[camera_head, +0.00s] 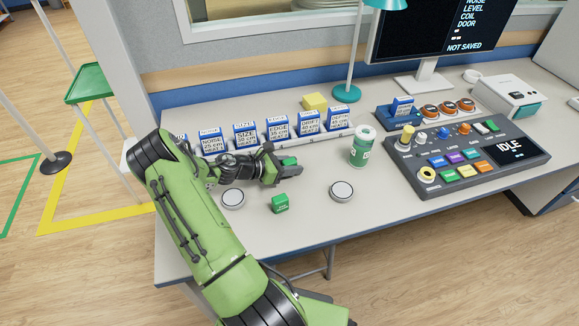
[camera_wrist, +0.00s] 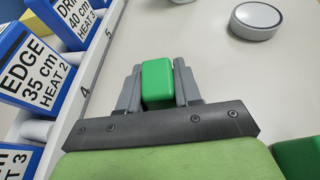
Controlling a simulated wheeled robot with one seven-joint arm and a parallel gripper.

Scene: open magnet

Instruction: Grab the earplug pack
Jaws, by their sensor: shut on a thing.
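My gripper (camera_head: 284,173) is shut on a small green pack (camera_head: 289,161) near the row of blue-and-white cards. In the wrist view, the green pack (camera_wrist: 158,82) sits between the two grey fingers of my gripper (camera_wrist: 157,90), with a finger on each side. I cannot tell whether it touches the table. A second green pack (camera_head: 280,203) with a small white label stands on the table in front of my gripper. Part of it shows at the lower right of the wrist view (camera_wrist: 298,158). I cannot read which one is labelled as earplugs.
A numbered rack of cards (camera_head: 324,137) stands behind my gripper. Two round white-topped discs (camera_head: 233,198) (camera_head: 342,190) lie on the table on either side of the second pack. A green-and-white canister (camera_head: 362,147) and a control panel (camera_head: 466,160) stand to the right.

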